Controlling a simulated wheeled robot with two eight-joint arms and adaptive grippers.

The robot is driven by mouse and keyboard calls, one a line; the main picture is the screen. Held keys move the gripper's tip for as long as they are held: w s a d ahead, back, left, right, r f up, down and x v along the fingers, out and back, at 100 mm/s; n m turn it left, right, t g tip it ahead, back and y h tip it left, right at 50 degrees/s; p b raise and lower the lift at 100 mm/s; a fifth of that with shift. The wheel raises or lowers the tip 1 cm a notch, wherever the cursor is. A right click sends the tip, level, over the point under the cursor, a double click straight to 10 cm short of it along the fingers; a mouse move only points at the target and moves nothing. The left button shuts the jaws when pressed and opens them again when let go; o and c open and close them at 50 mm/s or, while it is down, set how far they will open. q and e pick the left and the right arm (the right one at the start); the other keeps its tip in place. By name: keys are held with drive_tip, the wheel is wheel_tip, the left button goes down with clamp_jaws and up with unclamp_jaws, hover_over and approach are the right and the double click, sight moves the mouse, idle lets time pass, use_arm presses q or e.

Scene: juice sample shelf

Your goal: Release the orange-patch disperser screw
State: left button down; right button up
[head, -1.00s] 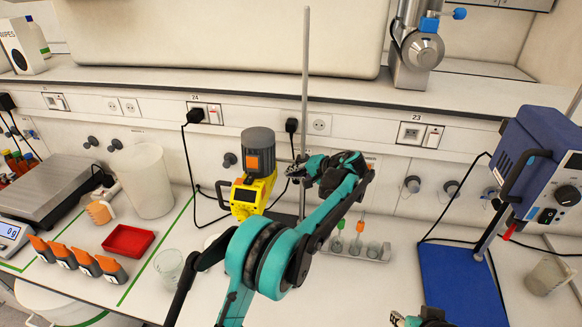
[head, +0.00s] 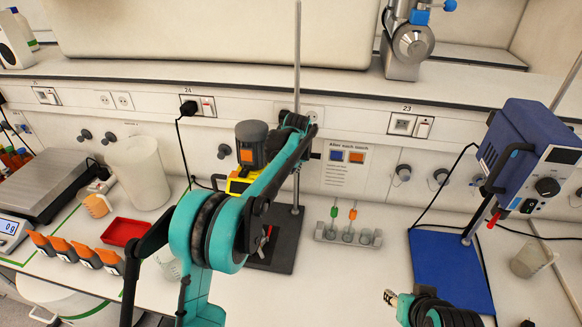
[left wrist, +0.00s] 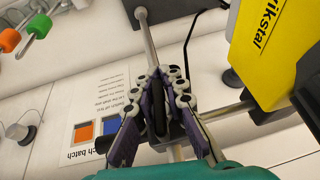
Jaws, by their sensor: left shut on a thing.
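The orange-patch disperser (head: 250,145) has a grey motor top, an orange patch and a yellow body, partly hidden by my left arm. Its yellow body also shows in the left wrist view (left wrist: 280,50), with a metal arm running to the stand clamp. My left gripper (left wrist: 160,105) is shut on the dark screw knob (left wrist: 158,115) at the clamp, with a finger on each side. In the head view, the left gripper (head: 297,122) is at the stand rod, right of the motor; the screw is hidden there. My right gripper (head: 390,297) shows only partly at the lower edge.
The upright stand rod (head: 298,60) rises beside my left gripper. A rack (head: 347,236) with orange and green tools stands right of the stand base. A blue disperser (head: 525,155) on a blue base is at the right. A red tray (head: 122,231) lies left. A notice (head: 345,165) hangs behind.

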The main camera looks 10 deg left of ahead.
use_arm(q)
drive_tip(key=shift+d+h, duration=0.15)
drive_tip(key=shift+h, duration=0.45)
drive_tip(key=shift+d+f, duration=0.1)
drive_tip(key=c, duration=1.5)
unclamp_jaws()
drive_tip(key=v, duration=1.2)
